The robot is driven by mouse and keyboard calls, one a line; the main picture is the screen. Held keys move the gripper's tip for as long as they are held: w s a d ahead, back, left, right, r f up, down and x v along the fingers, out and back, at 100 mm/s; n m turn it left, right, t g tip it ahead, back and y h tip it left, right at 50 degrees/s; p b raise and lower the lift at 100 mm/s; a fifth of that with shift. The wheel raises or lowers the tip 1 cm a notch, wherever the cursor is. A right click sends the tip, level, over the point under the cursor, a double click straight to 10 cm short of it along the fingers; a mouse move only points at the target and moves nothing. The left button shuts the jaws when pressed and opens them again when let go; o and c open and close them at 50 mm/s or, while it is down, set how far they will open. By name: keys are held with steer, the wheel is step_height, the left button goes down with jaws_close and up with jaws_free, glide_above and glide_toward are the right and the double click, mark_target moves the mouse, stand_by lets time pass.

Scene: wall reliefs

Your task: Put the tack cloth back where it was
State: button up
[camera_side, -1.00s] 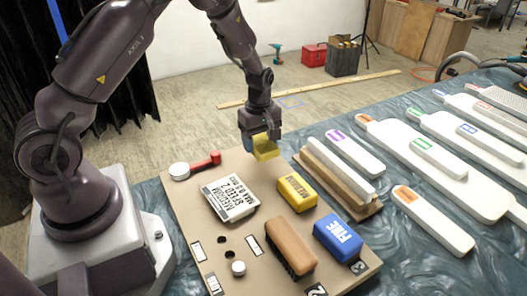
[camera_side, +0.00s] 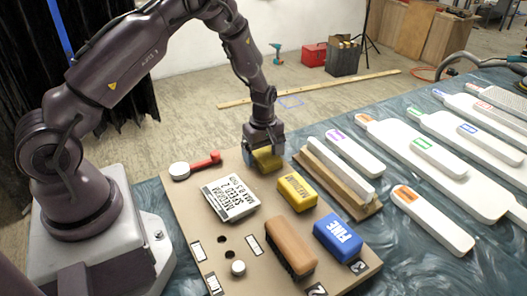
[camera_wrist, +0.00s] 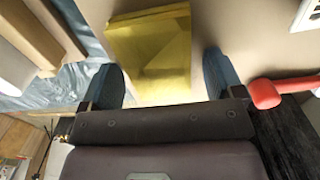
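The tack cloth is a yellow folded piece (camera_side: 268,160) at the far edge of the tan board (camera_side: 210,238), near its far right corner. My gripper (camera_side: 266,154) is above that corner, pointing down, with the cloth between its fingers. The cloth is low, at or just above the board. I cannot tell whether its underside touches.
The board holds a red-handled tool (camera_side: 207,164), a labelled white block (camera_side: 230,197), a yellow block (camera_side: 297,191), a wooden brush (camera_side: 290,245) and a blue block (camera_side: 338,238). Wooden and white strips (camera_side: 340,170) lie to the right. Bare board shows near the cloth.

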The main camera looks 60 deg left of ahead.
step_height(320, 180, up, 12)
step_height(320, 180, up, 9)
steer(key=m+t, duration=0.2)
steer(key=m, duration=0.2)
glide_above(264, 153)
steer(key=s+d, duration=0.3)
steer(key=d, duration=0.1)
steer(key=s+d+r+m+t, duration=0.1)
steer(key=s+d+r+m, duration=0.3)
steer(key=s+m, duration=0.3)
steer(key=s+d+r+m+t, duration=0.2)
steer(key=s+r+m, duration=0.4)
steer(key=s, duration=0.5)
steer(key=shift+s+d+r+m+t, duration=0.3)
steer(key=shift+d+r+m, duration=0.15)
steer(key=shift+d, duration=0.4)
